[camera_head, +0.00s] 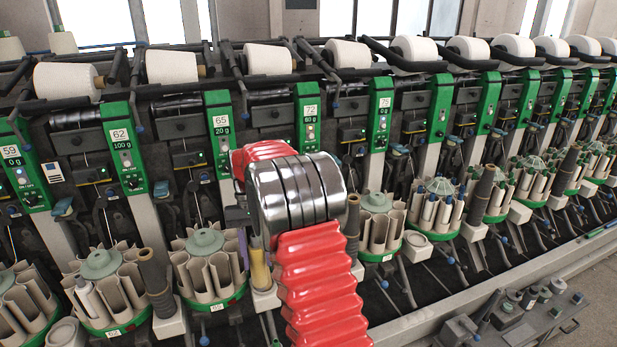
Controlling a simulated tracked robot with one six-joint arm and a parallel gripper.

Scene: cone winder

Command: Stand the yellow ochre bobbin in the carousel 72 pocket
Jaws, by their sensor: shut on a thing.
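The yellow ochre bobbin (260,268) shows upright just left of my red arm sleeve, partly covered by my arm. My gripper (238,217) is mostly hidden behind my steel wrist joint; only a dark part shows, at the upper end of the bobbin. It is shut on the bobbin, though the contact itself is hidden. The green panel marked 72 (310,112) stands just behind my wrist. The carousel below it is hidden by my arm, so I cannot see its pockets.
The carousel under panel 65 (204,243) stands left of the bobbin, with a purple piece (243,248) at its right side. The carousel under panel 75 (376,203) stands right of my arm. Dark bobbins (154,272) stand between carousels. A grey rail runs along the front.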

